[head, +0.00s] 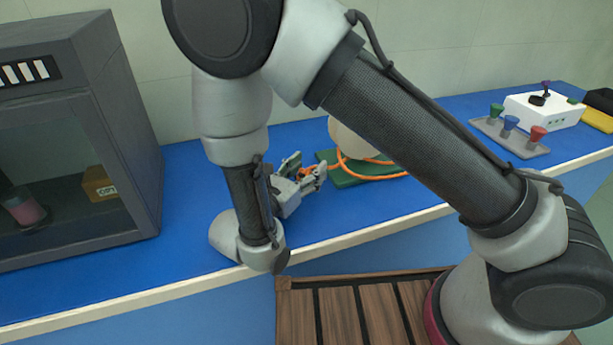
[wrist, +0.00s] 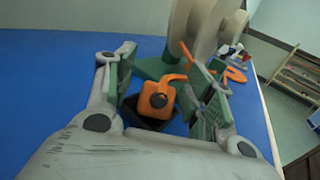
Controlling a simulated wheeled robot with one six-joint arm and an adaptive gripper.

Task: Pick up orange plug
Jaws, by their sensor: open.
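The orange plug (wrist: 158,98) shows in the wrist view, a blocky piece with a dark round spot, joined to an orange cable. It sits at a dark block on the blue bench. My gripper (wrist: 160,88) is open, with one finger on each side of the plug; I cannot tell whether either touches it. In the head view my gripper (head: 303,172) is low over the bench, and the plug is mostly hidden by the fingers. The orange cable (head: 375,177) lies looped on a green base to the right.
A cream spool-like object (head: 348,140) stands on the green base (head: 345,181) just beyond my gripper. A dark glass-fronted cabinet (head: 80,150) stands at left. A grey rack (head: 507,138) with coloured plugs and a white box (head: 545,110) are at right. Blue bench (head: 185,215) is clear near the cabinet.

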